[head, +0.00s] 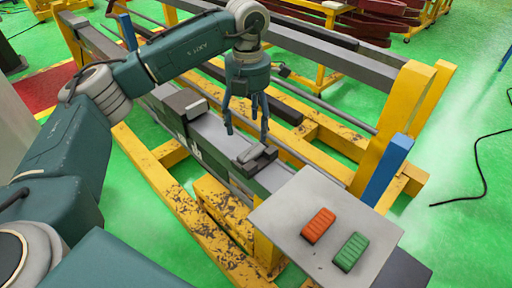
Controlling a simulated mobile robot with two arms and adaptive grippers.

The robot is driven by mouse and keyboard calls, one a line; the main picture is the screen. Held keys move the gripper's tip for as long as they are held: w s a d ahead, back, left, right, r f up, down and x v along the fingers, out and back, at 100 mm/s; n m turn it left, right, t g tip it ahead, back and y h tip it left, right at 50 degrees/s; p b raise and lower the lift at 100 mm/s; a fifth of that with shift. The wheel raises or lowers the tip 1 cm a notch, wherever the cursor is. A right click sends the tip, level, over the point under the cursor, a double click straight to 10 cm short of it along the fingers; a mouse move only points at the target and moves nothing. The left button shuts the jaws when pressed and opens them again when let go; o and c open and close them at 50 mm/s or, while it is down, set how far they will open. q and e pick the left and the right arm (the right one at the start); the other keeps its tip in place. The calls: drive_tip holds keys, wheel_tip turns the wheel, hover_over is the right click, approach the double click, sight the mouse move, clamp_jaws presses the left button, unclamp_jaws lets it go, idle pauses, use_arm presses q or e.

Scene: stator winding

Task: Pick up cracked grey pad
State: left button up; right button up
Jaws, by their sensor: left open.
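My left gripper (247,132) hangs from the arm with its fingers pointing down. It is open, with a gap between the fingers and nothing held. A small grey piece (253,158) with dark parts lies just below and slightly right of the fingertips, on the pale top of the machine bed (215,135). It may be the grey pad, but it is too small to tell, and no crack can be made out. The fingertips look apart from it. My right gripper is out of view.
A grey plate (290,215) at the lower right bears a red ribbed pad (318,225) and a green ribbed pad (351,252). A grey block (181,102) stands left of the gripper. A yellow frame (392,120) and blue post (388,168) rise at the right.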

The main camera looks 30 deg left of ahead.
sight(250, 149)
use_arm(q)
drive_tip(key=f, duration=0.3)
drive_tip(key=shift+s, duration=0.35)
drive_tip(key=shift+w+f+p, duration=0.1)
drive_tip(key=shift+f+p, duration=0.15)
drive_tip(key=shift+p, duration=0.1)
drive_tip(key=f, duration=0.1)
drive_tip(key=f+p, duration=0.1)
drive_tip(key=f, duration=0.3)
drive_tip(key=shift+w+p, duration=0.25)
drive_tip(key=shift+p, duration=0.05)
drive_tip(key=shift+c, duration=1.3)
drive_tip(key=c, duration=1)
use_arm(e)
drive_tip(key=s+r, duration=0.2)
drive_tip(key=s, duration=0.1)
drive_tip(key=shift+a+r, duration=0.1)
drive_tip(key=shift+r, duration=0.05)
use_arm(q)
drive_tip(key=shift+r, duration=0.1)
